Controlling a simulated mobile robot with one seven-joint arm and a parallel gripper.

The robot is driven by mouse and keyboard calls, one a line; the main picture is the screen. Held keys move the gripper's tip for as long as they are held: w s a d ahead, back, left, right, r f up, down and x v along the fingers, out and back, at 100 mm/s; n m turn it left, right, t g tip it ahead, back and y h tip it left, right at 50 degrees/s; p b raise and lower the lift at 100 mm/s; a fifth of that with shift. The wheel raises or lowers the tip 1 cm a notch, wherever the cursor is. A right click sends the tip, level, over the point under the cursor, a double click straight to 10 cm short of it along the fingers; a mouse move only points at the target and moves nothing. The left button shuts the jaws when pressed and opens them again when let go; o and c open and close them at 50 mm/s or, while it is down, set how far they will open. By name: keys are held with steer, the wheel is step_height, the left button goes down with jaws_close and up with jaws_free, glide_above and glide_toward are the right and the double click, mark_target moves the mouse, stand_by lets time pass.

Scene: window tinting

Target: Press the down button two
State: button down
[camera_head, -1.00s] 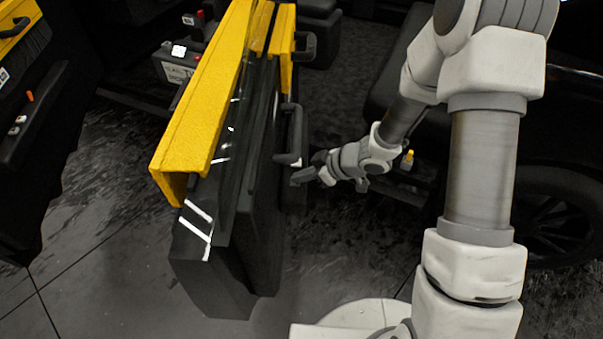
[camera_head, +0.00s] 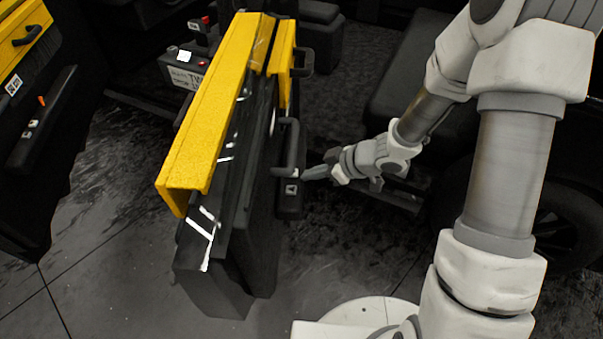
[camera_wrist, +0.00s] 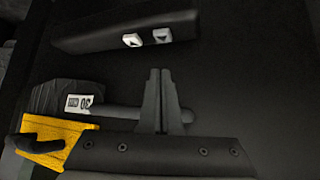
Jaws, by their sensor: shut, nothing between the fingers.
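A dark armrest panel (camera_wrist: 100,38) crosses the top of the wrist view. It carries two small buttons with triangle marks: a brighter left button (camera_wrist: 132,40) and a greyer right button (camera_wrist: 162,35). Which way each triangle points is hard to tell. In the head view the panel (camera_head: 289,206) sits on the inner side of the door, with a lit button (camera_head: 291,188) showing. My gripper (camera_head: 306,176) is just right of the panel, fingers together and empty. In the wrist view my gripper's fingertips (camera_wrist: 160,72) point toward the buttons, below them in the picture. Contact is not visible.
The door has a yellow top frame (camera_head: 205,110) and a dark grab handle (camera_head: 292,145) close to my fingers. Another door panel with buttons (camera_head: 31,128) is at far left. A labelled dark box (camera_head: 183,72) stands behind. Floor shows at front left.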

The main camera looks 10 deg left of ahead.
steer(key=p+v, duration=0.1)
steer(key=v, duration=0.3)
stand_by(0.8)
steer(key=w+d+r+m+t+h+p, duration=0.1)
steer(key=w+d+r+m+t+h, duration=0.2)
steer(key=d+r, duration=0.4)
steer(key=w+d+r+m+t+h+p, duration=0.1)
steer(key=w+d+r+m+t+h, duration=0.15)
steer(key=d+r+h, duration=0.4)
steer(key=s+d+r+m+h+p, duration=0.1)
steer(key=s+d+r+m, duration=0.15)
steer(key=r, duration=0.35)
steer(key=s+d+r+m, duration=0.2)
steer(key=s+r, duration=0.2)
steer(key=r, duration=0.2)
steer(key=s+a+r+m+g+y+p, duration=0.1)
steer(key=s+a+r+m, duration=0.1)
steer(key=s, duration=0.6)
steer(key=s+a+r+m+g+y+p, duration=0.1)
steer(key=s+a+r+m+g, duration=0.1)
steer(key=s, duration=0.6)
steer(key=shift+r, duration=0.65)
